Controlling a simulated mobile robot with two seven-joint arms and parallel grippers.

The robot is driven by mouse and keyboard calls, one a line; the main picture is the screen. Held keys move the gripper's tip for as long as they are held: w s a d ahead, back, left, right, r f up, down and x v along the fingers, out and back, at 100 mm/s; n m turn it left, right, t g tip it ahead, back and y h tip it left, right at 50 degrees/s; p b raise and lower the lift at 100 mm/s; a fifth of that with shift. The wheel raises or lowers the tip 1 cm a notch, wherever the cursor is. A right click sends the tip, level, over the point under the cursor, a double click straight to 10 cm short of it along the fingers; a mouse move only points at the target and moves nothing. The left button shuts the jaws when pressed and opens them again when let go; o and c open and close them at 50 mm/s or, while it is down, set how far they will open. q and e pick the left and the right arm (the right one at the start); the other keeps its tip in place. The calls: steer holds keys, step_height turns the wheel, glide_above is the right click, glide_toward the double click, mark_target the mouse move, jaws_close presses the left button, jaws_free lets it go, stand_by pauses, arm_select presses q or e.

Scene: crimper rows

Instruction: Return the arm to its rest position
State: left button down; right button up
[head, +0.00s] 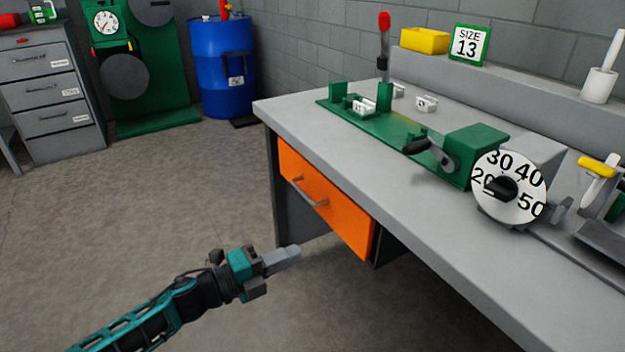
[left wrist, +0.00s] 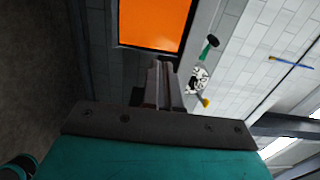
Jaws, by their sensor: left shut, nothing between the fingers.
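My left gripper (head: 285,257) is in the lower middle of the head view, in front of the workbench and apart from it. Its fingers are shut with nothing between them. In the left wrist view the closed fingers (left wrist: 165,85) point toward the orange drawer front (left wrist: 155,22). In the head view that orange drawer (head: 325,203) is shut under the bench top. My left arm (head: 165,310) reaches in from the lower left. My right gripper is in neither view.
The grey workbench (head: 300,115) fills the right side. It carries a green crimper (head: 400,135), a dial (head: 508,188), a yellow bin (head: 425,40) and a SIZE 13 sign (head: 470,44). A blue barrel (head: 218,75) and drawer cabinet (head: 50,95) stand behind. The floor at left is clear.

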arm_select(q)
steer(key=s+a+f+n+y, duration=0.2)
steer(key=s+f+n+y, duration=0.15)
steer(key=s+n, duration=0.4)
steer(key=s+a+f+n+t+y, duration=0.1)
steer(key=s+a+f+n+y, duration=0.25)
steer(key=n, duration=0.65)
steer(key=s+a+f+n+y, duration=0.2)
steer(key=s+n+y, duration=0.3)
steer(key=s+n, duration=0.35)
step_height(320, 180, up, 12)
steer(key=s+a+y+p, duration=0.1)
steer(key=a+p, duration=0.1)
steer(key=p, duration=1.4)
steer(key=shift+a+n+p, duration=0.3)
steer(key=shift+a, duration=0.1)
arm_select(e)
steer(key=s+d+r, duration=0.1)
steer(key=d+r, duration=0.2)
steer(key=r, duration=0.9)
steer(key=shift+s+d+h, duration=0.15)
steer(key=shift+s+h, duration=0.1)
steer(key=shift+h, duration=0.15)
arm_select(q)
steer(key=shift+s, duration=0.1)
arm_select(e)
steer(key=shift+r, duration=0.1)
